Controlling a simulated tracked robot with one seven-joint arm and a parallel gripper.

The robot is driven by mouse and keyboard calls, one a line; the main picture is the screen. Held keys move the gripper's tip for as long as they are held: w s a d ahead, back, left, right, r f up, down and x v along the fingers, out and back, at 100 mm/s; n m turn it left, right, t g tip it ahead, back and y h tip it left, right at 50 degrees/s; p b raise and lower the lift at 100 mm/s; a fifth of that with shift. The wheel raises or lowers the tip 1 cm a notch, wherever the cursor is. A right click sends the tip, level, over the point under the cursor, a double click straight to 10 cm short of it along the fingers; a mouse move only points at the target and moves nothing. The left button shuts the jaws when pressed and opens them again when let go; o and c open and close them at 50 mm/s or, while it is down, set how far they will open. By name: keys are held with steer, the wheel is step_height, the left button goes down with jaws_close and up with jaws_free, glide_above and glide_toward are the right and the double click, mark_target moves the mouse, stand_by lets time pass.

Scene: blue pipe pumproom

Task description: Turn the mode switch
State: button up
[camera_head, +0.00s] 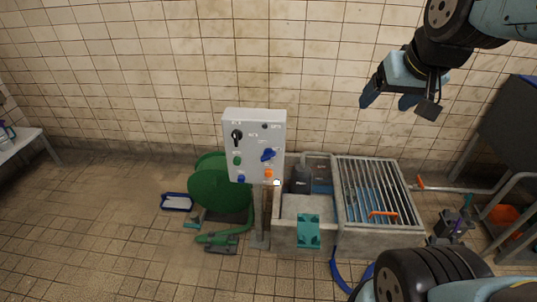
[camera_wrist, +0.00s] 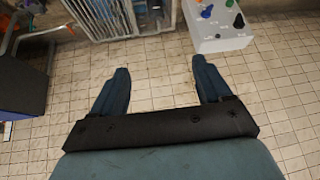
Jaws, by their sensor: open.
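The grey control box (camera_head: 255,118) stands on a post in the middle of the head view, its face towards me. It carries a black rotary switch (camera_head: 237,138) at upper left and a blue rotary knob (camera_head: 267,155) at right. The labels are too small to tell which is the mode switch. My gripper (camera_head: 385,99) is open and empty, high and to the right of the box, well apart from it. In the wrist view my gripper's fingers (camera_wrist: 160,66) are spread, with the control box (camera_wrist: 222,43) partly cut off at the top right.
Green, blue and orange buttons sit on the box face near the knobs. A green hose reel (camera_head: 205,187) stands behind it at left. A concrete basin with a metal grate (camera_head: 375,180) lies to its right. A dark cabinet (camera_head: 515,120) is at far right.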

steer(key=shift+o, duration=1.3)
steer(key=w+a+f+y, duration=0.1)
steer(key=w+a+f, duration=0.1)
steer(key=w+a, duration=0.2)
steer(key=w, duration=0.3)
steer(key=shift+w+a+f+t, duration=0.3)
steer(key=shift+w+a+f, duration=0.1)
steer(key=w+a+f+t, duration=0.3)
steer(key=w+a+f, duration=1.1)
steer(key=f, duration=0.1)
steer(key=n+t+h, duration=0.3)
steer(key=n+t, duration=0.2)
steer(key=t, duration=0.3)
glide_toward(268, 159)
steer(key=w, duration=0.9)
steer(key=shift+w+d+f, duration=0.1)
steer(key=shift+w+d, duration=0.15)
steer(key=shift+w, duration=0.1)
